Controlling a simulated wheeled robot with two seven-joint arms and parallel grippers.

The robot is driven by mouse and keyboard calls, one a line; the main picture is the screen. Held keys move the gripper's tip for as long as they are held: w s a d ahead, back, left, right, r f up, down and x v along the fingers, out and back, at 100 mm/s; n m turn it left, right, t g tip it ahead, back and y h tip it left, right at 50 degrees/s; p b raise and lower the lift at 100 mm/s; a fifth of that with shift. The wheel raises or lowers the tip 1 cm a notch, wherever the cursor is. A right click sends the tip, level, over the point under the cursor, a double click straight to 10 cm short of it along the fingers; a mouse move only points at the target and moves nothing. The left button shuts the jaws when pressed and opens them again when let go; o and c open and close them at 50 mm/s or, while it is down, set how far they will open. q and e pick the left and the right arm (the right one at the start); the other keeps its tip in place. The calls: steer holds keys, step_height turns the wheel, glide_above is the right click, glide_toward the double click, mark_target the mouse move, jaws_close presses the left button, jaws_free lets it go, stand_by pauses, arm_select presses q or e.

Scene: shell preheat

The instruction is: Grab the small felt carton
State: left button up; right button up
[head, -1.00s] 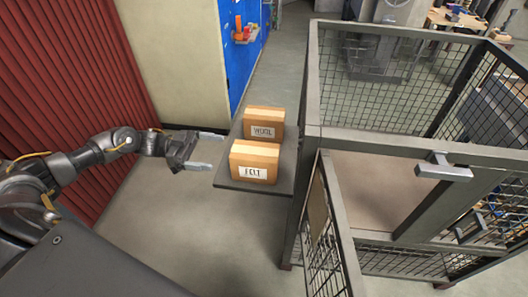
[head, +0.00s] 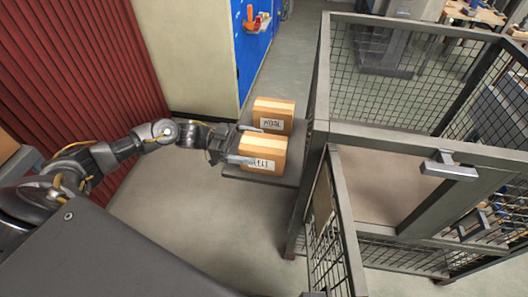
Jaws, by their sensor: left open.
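The small felt carton (head: 266,150) is a tan box with lighter tape and a white label, here partly covered by a finger. It sits at the near end of a small dark shelf (head: 291,176). A similar carton (head: 275,109), labelled wool, stands just behind it. My left gripper (head: 246,144) is open at the left side of the felt carton. One finger overlaps its front face near the label; the other shows by its far side, between the two cartons. I cannot tell whether the fingers touch it. My right gripper is not in view.
A wire-mesh cage (head: 430,80) with a grey frame stands right beside the shelf, its gate (head: 335,225) at the front. A red corrugated curtain (head: 75,65) is at the left. A blue pegboard (head: 257,45) is behind. The floor below the arm is clear.

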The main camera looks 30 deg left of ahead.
arm_select(q)
steer(key=shift+x, duration=0.8)
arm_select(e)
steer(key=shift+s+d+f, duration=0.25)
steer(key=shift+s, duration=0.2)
arm_select(q)
steer(key=shift+c, duration=0.2)
steer(key=c, duration=1.2)
steer(key=shift+r, duration=0.1)
